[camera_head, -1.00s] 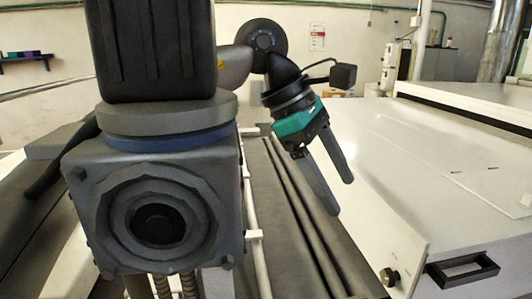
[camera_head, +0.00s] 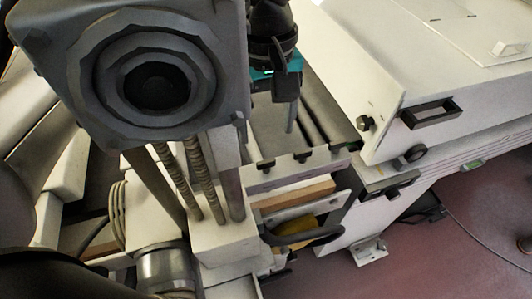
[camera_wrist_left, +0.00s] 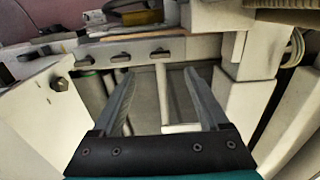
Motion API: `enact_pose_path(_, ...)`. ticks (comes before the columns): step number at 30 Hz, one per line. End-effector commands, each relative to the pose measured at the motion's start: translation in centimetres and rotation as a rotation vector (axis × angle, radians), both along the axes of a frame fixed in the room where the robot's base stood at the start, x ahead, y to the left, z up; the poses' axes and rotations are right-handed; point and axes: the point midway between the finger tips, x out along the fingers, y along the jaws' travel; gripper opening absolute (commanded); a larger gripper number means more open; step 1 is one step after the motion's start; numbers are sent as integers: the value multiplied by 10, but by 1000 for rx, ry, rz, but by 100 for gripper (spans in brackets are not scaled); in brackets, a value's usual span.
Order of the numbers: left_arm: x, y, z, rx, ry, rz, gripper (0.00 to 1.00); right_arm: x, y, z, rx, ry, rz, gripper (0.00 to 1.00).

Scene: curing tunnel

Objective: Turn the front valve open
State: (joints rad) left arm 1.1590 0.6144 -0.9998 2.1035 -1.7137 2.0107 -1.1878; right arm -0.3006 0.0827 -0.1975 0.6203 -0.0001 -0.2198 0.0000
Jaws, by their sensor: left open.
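My left gripper (camera_head: 290,118) hangs over the dark rollers, partly hidden behind the large grey housing in the head view. I cannot surely pick out the front valve. A dark curved handle-like part (camera_head: 305,236) with a yellow patch sits low at the machine's front end, apart from the gripper. A similar dark part shows at the top of the left wrist view (camera_wrist_left: 136,18). My right gripper is out of view.
The grey housing (camera_head: 60,75) blocks the upper left. A white cover with a black handle (camera_head: 430,113) and a black knob (camera_head: 366,123) stands at right. A white slotted end plate (camera_head: 297,167) crosses the front. The reddish floor (camera_head: 450,240) has clear room, with a cable.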

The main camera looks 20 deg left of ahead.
Motion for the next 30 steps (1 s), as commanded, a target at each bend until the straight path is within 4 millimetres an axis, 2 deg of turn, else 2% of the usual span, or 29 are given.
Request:
enact_pose_path(9, -1, 0, -52, 1, 6, 2, 78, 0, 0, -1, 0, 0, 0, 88)
enact_pose_path(15, -1, 0, -78, 0, 4, 1, 78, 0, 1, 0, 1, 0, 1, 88)
enact_pose_path(20, 0, 0, -86, -1, 1, 1, 78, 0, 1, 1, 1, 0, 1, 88)
enact_pose_path(28, 0, 0, -87, 0, 0, 1, 78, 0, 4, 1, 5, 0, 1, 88)
enact_pose_path(30, 0, 0, -87, 0, 0, 1, 70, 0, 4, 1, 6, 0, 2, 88)
